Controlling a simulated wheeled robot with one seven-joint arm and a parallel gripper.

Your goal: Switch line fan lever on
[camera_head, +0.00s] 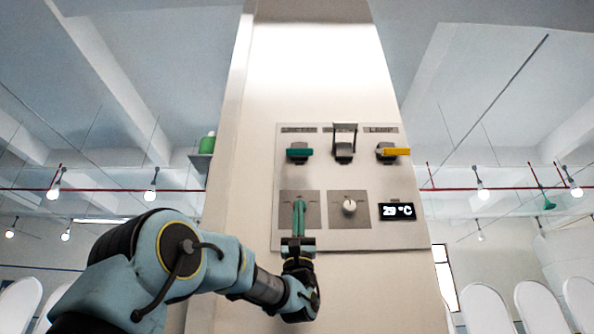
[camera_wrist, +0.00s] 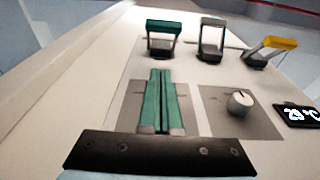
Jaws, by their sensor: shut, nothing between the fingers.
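A wall panel (camera_head: 315,178) carries three levers in a row. The green lever (camera_head: 299,152) is at left, the grey lever (camera_head: 345,140) in the middle, and the yellow lever (camera_head: 394,152) at right. The grey handle is raised above its base; the green and yellow handles look level with theirs. Labels above them are too blurred to read, so I cannot tell which is the line fan lever. My gripper (camera_head: 299,204) is shut and empty, below the green lever and apart from it. In the wrist view its teal fingers (camera_wrist: 160,75) lie together, pointing toward the levers.
A white knob (camera_head: 349,206) on a grey plate and a black temperature display (camera_head: 397,212) sit right of my fingers. A left grey plate (camera_head: 285,209) is partly hidden behind the fingers. A green object (camera_head: 208,143) stands on a shelf beside the column.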

